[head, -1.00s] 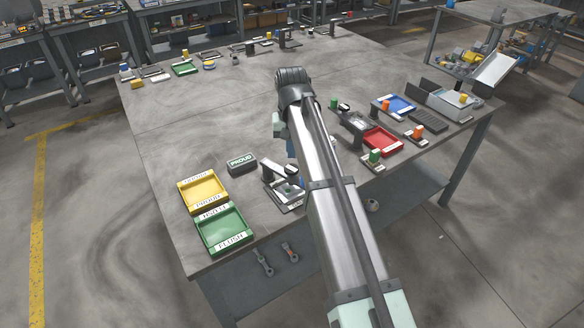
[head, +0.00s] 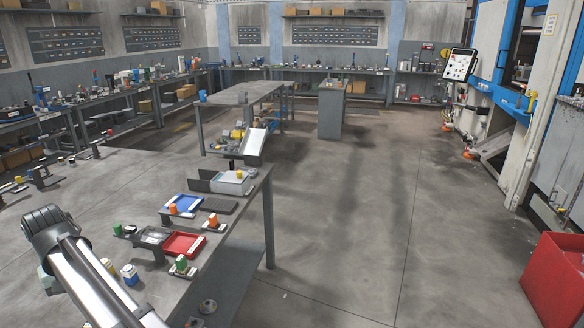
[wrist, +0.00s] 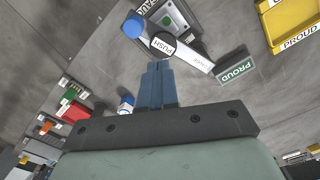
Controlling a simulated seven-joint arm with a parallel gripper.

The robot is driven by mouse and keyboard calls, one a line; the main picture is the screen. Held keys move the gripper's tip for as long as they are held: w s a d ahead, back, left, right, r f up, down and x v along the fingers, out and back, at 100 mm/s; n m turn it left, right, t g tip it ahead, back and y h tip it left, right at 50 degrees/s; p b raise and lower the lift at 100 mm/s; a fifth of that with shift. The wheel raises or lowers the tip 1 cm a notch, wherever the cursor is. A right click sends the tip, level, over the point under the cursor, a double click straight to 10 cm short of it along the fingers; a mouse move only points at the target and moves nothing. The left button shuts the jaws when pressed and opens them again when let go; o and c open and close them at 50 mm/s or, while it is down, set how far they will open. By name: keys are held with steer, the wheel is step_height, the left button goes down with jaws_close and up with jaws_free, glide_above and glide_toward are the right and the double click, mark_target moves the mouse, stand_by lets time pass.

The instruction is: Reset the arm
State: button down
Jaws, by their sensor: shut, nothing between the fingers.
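My gripper (wrist: 157,85) shows in the wrist view with its two blue fingers together and nothing between them. It hangs over the grey table (wrist: 215,25). In the head view my arm crosses the lower left, and the fingers are hidden.
In the head view a red tray (head: 184,244) and blue tray (head: 182,206) sit right of my arm. A red bin (head: 556,283) stands on the floor.

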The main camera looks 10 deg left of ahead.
steer(key=w+d+f+m, duration=0.2)
steer(key=w+d+f, duration=0.7)
steer(key=w+d, duration=0.4)
steer(key=w+d+f+m, duration=0.3)
steer(key=w+d+f, duration=0.7)
steer(key=d, duration=0.5)
steer(key=w+d+f+m, duration=0.1)
steer(key=d+f, duration=0.3)
steer(key=d, duration=0.6)
steer(key=w+d+f+m, duration=0.2)
steer(key=d+f, duration=0.2)
steer(key=d, duration=0.7)
steer(key=w+d+f+m, duration=0.1)
steer(key=d+f, duration=0.3)
steer(key=d, duration=0.6)
steer(key=s+d+f+m, duration=0.2)
steer(key=s+d+f, duration=0.1)
steer(key=d, duration=0.5)
steer(key=s+d+f+m, duration=0.1)
steer(key=s+d+f, duration=0.2)
steer(key=d, duration=0.5)
steer(key=s+f+g, duration=0.3)
steer(key=s+f, duration=0.6)
steer(key=s, duration=0.5)
steer(key=s+f+g, duration=0.3)
steer(key=s+f, duration=0.7)
steer(key=s, duration=0.5)
steer(key=shift+s+f+g, duration=0.2)
steer(key=shift+f+g, duration=0.1)
steer(key=shift+g, duration=0.1)
